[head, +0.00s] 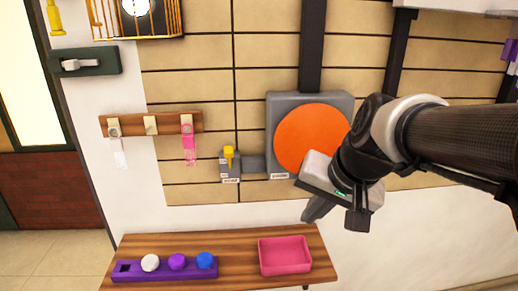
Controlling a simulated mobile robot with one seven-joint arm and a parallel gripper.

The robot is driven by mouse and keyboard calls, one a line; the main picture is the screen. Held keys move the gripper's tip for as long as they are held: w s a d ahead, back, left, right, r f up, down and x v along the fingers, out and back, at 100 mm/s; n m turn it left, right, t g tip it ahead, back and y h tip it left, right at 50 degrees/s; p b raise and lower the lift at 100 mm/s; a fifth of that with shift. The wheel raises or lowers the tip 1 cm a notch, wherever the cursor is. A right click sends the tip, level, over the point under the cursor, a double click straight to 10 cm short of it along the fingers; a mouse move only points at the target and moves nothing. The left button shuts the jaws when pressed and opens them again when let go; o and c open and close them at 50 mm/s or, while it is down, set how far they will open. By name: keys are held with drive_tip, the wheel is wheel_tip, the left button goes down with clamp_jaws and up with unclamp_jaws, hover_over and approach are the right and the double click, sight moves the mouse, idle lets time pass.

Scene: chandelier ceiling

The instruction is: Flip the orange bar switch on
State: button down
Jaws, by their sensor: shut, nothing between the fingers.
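A small grey switch box (230,170) is on the tiled wall near the middle of the head view. A yellow-orange lever (229,156) stands up from it; I cannot tell for sure that this is the orange bar switch. To its right, a larger grey box (277,108) carries a big orange disc (308,135). My gripper (311,215) is shut and empty, below and in front of the disc's lower right. It is right of the lever and well apart from it. My wrist covers part of the disc's right side.
A wooden shelf (225,268) below holds a pink tray (285,257) and a purple holder (165,270) with white, purple and blue balls. A wooden hook rack (150,123) hangs at left, below a dark panel with a pale handle (83,63). The wall between lever and shelf is clear.

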drive_tip(key=w+d+f+m+t+b, duration=0.1)
drive_tip(key=w+d+f+m+b, duration=0.2)
drive_tip(key=w+d+f+m, duration=0.3)
drive_tip(key=w+d+f+m+t+h+b, duration=0.1)
drive_tip(key=w+d+f+m, duration=0.6)
drive_tip(key=w+d, duration=0.8)
drive_tip(key=shift+w+d+f+t+h+b, duration=0.25)
drive_tip(key=shift+d+f+t+b, duration=0.2)
drive_tip(key=shift+b, duration=0.8)
drive_tip(key=shift+a, duration=0.15)
drive_tip(key=w+r+x, duration=0.1)
drive_tip(key=w+x, duration=0.1)
drive_tip(key=x, duration=1.1)
drive_tip(key=shift+r, duration=0.35)
